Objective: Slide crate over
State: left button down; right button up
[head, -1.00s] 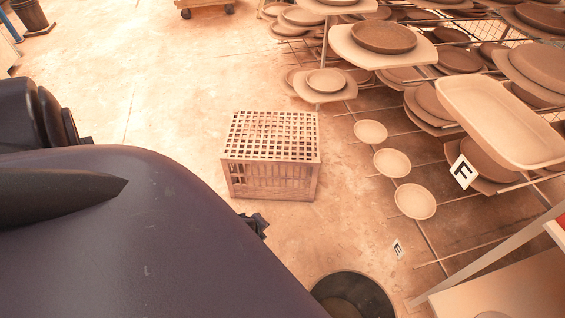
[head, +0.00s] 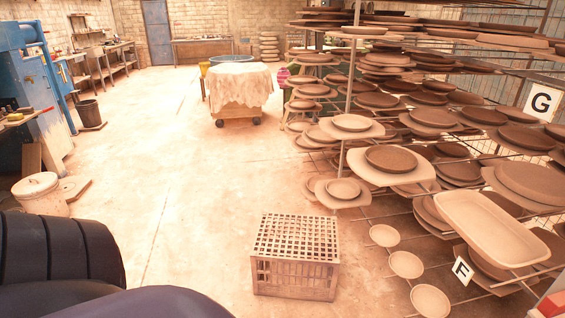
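The crate (head: 295,277) is a pale box with a lattice top and slotted sides. It stands upright on the floor at the lower middle of the head view, just left of the pottery rack. Dark rounded parts of my own arm fill the lower left corner, apart from the crate in the picture. Neither of my grippers shows in this view. Nothing is seen touching the crate.
A rack (head: 349,150) loaded with plates and trays fills the right side. A cloth-covered cart (head: 238,90) stands farther back. A lidded bin (head: 41,196) and a dark bucket (head: 90,113) are at left. The floor left of the crate is open.

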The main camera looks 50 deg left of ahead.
aim_at(263, 242)
jog(key=j+z, duration=0.2)
jog(key=j, duration=0.9)
jog(key=j+z, duration=0.25)
jog(key=j, duration=0.85)
jog(key=j+z, duration=0.2)
jog(key=j, duration=0.9)
jog(key=i+j+z, duration=0.1)
jog(key=i+j, duration=0.25)
jog(key=j, duration=0.1)
